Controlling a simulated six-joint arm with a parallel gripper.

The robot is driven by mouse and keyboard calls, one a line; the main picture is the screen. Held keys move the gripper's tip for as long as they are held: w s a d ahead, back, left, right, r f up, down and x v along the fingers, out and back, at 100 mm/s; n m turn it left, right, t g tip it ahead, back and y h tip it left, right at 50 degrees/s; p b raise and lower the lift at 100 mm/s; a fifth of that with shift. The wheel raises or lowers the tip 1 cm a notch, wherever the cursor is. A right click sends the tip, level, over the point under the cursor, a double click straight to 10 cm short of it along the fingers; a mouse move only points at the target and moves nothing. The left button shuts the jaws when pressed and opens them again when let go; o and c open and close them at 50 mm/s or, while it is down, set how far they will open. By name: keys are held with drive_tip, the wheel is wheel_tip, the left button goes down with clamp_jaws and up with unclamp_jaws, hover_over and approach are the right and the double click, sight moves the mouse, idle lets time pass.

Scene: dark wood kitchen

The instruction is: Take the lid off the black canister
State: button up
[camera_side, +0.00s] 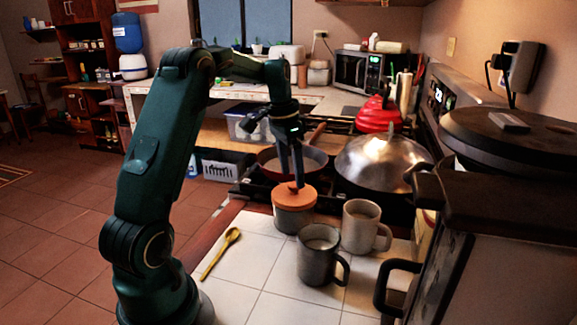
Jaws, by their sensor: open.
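A grey canister (294,219) with an orange-brown lid (280,198) stands on the white tiled counter; it looks dark grey rather than plain black. The lid is on the canister. My gripper (292,180) points straight down right above the lid, with its fingers open. The fingertips are at the middle of the lid, where a knob may be hidden between them. I cannot tell whether they touch it.
A grey mug (318,262) and a lighter mug (361,228) stand close to the canister's right and front. A yellow spoon (221,252) lies to the left. Behind are a pan (318,158) and a domed metal lid (376,160).

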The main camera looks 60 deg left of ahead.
drive_tip(key=shift+w+f, duration=0.15)
drive_tip(key=shift+f, duration=1.1)
clamp_jaws()
drive_tip(key=shift+r, duration=0.15)
